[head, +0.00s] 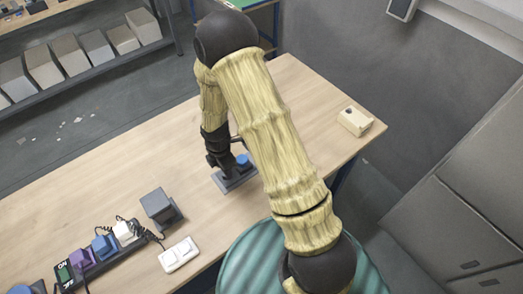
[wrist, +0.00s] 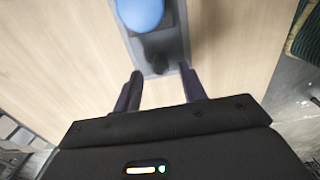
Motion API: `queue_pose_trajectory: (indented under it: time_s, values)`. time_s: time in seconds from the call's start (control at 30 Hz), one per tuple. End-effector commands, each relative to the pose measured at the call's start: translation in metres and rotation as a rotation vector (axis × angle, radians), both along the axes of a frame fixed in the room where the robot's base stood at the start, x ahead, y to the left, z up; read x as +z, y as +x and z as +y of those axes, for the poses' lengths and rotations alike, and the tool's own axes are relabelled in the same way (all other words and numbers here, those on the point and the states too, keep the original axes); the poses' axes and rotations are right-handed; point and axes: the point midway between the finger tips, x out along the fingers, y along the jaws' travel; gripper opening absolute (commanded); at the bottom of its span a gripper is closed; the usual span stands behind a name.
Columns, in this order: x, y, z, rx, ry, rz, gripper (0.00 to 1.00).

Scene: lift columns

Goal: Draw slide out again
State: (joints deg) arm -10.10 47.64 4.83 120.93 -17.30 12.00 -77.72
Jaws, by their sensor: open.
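A grey slide unit (head: 236,180) lies on the wooden table, with a round blue part (head: 242,159) on it. The wrist view shows its grey base (wrist: 178,45), the blue part (wrist: 140,12) at the top edge and a small dark knob (wrist: 160,52) nearer to me. My gripper (wrist: 160,76) is open, its fingers apart on either side of the near end of the base, with the dark knob just ahead of the fingertips. In the head view my gripper (head: 217,164) points down beside the unit. I cannot tell how far the slide is drawn out.
A dark grey box (head: 157,203), a white double switch (head: 180,254) and a power strip with coloured plugs (head: 103,250) occupy the table's near left. A beige box (head: 354,121) sits at the right end. The table (head: 120,165) is clear left of the unit.

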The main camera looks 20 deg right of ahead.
Motion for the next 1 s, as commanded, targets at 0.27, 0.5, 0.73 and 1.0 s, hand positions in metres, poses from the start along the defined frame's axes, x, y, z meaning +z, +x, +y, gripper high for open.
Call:
queue_pose_trajectory:
  time_s: [0.27,0.5,0.73,1.0]
  values:
    - [0.018,0.000,0.000,0.000,0.000,0.001,0.42]
    - [0.031,0.000,0.000,0.000,0.000,0.001,0.42]
    - [0.033,0.000,0.000,0.000,-0.001,0.002,0.42]
    - [0.032,0.000,0.000,0.000,0.000,0.001,0.42]
